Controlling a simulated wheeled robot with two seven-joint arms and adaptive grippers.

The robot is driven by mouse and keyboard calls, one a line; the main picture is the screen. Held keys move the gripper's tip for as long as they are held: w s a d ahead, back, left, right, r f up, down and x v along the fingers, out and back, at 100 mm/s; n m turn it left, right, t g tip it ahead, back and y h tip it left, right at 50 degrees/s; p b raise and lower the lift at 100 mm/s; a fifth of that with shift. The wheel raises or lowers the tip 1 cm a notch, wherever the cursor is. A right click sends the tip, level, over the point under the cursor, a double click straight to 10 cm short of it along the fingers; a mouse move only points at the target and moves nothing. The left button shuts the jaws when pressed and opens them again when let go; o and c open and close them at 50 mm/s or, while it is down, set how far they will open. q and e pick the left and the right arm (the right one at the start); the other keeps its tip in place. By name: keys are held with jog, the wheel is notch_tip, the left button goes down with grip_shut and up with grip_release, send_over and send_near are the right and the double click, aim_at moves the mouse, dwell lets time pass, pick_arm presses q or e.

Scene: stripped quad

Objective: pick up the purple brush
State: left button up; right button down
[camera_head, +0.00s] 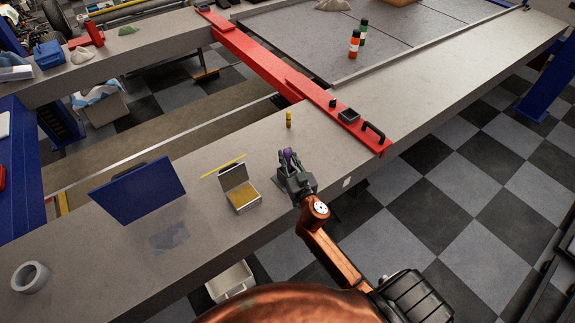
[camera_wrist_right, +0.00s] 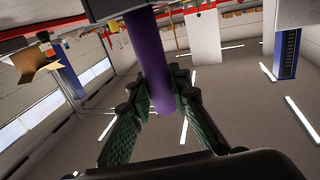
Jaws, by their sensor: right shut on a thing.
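The purple brush (camera_head: 288,154) shows as a small purple piece between the fingers of my right gripper (camera_head: 289,160), over the near part of the grey bench. In the right wrist view the brush's purple handle (camera_wrist_right: 152,60) runs between the two green-grey fingers of the right gripper (camera_wrist_right: 155,92), which is shut on it. The handle's upper end runs to a grey block at the top of that view. Whether the brush still touches the bench I cannot tell. My left gripper is not in view.
An open tin (camera_head: 243,210), a yellow pencil (camera_head: 223,169) and a dark blue panel (camera_head: 140,190) are left of the gripper. A small yellow bottle (camera_head: 289,119) stands behind it. A red beam (camera_head: 250,52) crosses the bench. A tape roll (camera_head: 30,277) lies far left.

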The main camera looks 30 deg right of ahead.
notch_tip(320, 180, up, 10)
jog(key=p, duration=0.2)
jog(key=shift+p, duration=0.3)
dwell(2.3)
